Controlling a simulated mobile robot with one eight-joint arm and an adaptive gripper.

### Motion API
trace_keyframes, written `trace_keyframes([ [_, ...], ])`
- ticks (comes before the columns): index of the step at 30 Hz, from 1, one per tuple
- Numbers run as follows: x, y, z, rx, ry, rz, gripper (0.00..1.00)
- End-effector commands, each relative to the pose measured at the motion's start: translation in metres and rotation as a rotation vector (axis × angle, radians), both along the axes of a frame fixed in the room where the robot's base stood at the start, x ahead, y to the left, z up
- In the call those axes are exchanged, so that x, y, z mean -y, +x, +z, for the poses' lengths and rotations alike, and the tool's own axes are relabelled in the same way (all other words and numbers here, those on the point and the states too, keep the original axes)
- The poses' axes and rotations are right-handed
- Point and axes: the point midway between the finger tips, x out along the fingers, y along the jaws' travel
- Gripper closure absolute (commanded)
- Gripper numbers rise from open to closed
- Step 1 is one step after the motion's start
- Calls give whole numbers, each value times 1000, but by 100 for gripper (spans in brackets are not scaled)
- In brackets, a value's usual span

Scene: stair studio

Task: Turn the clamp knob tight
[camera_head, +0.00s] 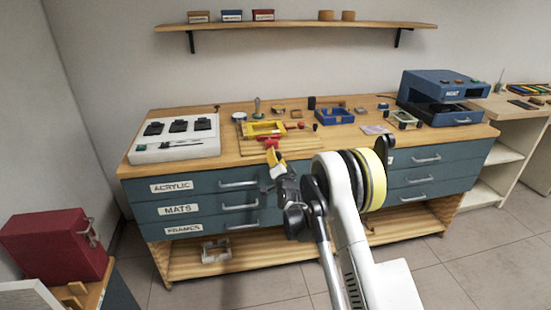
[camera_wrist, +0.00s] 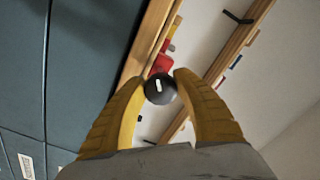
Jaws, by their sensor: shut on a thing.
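The clamp knob (camera_wrist: 160,88) is a round black knob with a white mark, seen in the wrist view. My gripper (camera_wrist: 161,87) has its two yellow fingers on either side of it, shut on it. Behind the knob, a red part (camera_wrist: 161,65) shows, likely the clamp body. In the head view my gripper (camera_head: 272,152) is at the bench's front edge, just below a red part (camera_head: 271,144). A yellow frame (camera_head: 263,129) lies on the bench behind it. The knob is hidden by the fingers in the head view.
The wooden bench (camera_head: 340,143) has labelled drawers (camera_head: 228,187) below its front edge. A white board with black pads (camera_head: 146,149) is on the left, a blue tray (camera_head: 333,117) behind right, and a blue press (camera_head: 440,90) at far right. A shelf (camera_head: 300,24) hangs above.

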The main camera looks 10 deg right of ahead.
Motion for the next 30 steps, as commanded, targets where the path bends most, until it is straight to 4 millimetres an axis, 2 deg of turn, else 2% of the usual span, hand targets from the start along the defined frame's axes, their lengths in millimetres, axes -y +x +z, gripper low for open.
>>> trace_keyframes([
  [30,-1,0,4,-1,963,0,95],
])
